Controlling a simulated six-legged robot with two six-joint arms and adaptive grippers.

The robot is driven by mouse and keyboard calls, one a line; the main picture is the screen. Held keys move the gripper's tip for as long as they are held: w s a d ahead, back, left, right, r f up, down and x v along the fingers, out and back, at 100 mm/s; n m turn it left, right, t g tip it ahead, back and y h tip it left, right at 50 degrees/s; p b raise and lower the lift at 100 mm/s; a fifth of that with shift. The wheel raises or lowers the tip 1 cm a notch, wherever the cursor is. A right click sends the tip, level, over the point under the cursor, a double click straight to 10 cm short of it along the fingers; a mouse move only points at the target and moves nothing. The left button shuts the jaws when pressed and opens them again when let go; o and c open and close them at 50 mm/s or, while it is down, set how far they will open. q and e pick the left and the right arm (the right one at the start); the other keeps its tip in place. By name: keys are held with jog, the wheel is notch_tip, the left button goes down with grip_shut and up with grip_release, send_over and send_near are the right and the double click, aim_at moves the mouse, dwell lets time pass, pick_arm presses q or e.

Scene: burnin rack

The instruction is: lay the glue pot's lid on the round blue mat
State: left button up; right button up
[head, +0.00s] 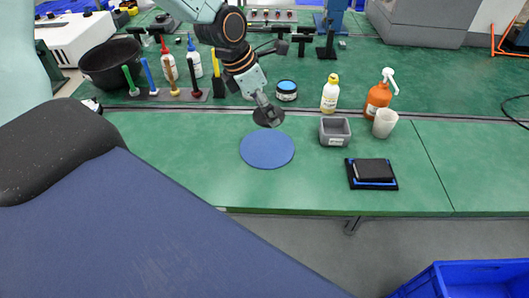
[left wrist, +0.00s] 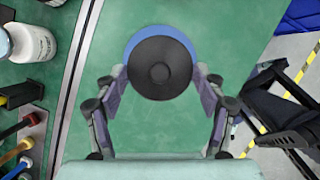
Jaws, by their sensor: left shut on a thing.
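My left gripper (head: 266,104) is shut on a dark round lid (head: 269,117) with a small central knob. In the left wrist view the lid (left wrist: 161,75) sits between the two fingers. The round blue mat (head: 267,150) lies flat on the green bench. The lid appears just above the mat's far edge, apart from it as far as I can tell. In the left wrist view the lid hides most of the mat (left wrist: 160,31), leaving a blue crescent. A low blue-banded pot (head: 287,92) stands behind the mat, perhaps the glue pot. My right gripper is not in view.
A grey bin (head: 335,131), a white cup (head: 385,123), an orange spray bottle (head: 377,98) and a yellow-capped bottle (head: 330,93) stand to the right. A black tray (head: 371,174) lies front right. A tool rack (head: 165,95) stands left. The bench left of the mat is clear.

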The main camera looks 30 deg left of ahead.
aim_at(261, 115)
pick_arm(q)
jog(key=shift+s, duration=0.35)
jog(key=shift+a+f, duration=0.1)
jog(key=shift+a, duration=0.15)
jog(key=shift+w+a+f+m, duration=0.1)
jog(key=shift+a+f+m, duration=0.05)
jog(key=shift+f+m, duration=0.2)
jog(key=x, duration=0.1)
jog(key=b+x, duration=0.1)
jog(key=x, duration=0.2)
jog(key=shift+s+f+b, duration=0.15)
jog(key=shift+s+b, duration=0.1)
jog(key=shift+b, duration=0.15)
jog(key=shift+f, duration=0.35)
jog(key=shift+s+a+f+b, duration=0.1)
jog(key=shift+f+b, duration=0.1)
jog(key=shift+b, duration=0.1)
notch_tip(261, 115, down, 5)
jog(key=b, duration=0.2)
jog(key=shift+a+r+b, duration=0.1)
jog(key=shift+r+b, duration=0.1)
jog(key=shift+b, duration=0.15)
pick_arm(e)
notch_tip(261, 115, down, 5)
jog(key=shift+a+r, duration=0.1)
